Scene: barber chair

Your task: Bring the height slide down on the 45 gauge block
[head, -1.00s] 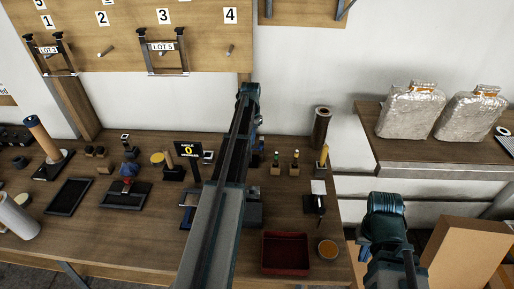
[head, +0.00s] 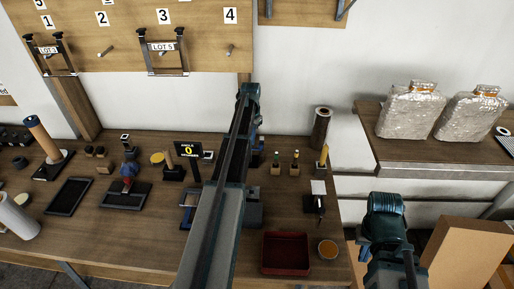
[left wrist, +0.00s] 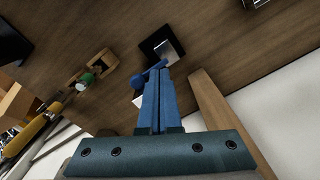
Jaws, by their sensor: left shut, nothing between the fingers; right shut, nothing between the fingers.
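In the left wrist view my left gripper (left wrist: 155,100) is shut and empty. Its blue fingers point at a dark square base with a silver plate (left wrist: 170,50). A blue rod with a ball end (left wrist: 139,81) shows at the fingertips. I cannot tell whether the fingers touch it, or whether it belongs to the height slide. A small white piece (left wrist: 140,101) is partly hidden beside the fingers. In the head view my left arm hides its gripper and part of the bench. I cannot make out the 45 gauge block.
A display with a yellow 0 (head: 188,150) stands left of my left arm. Small stands with coloured tips (head: 276,165), a red tray (head: 286,253) and an orange-filled cup (head: 328,249) are to its right. A dark tray (head: 69,196) lies at the left.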

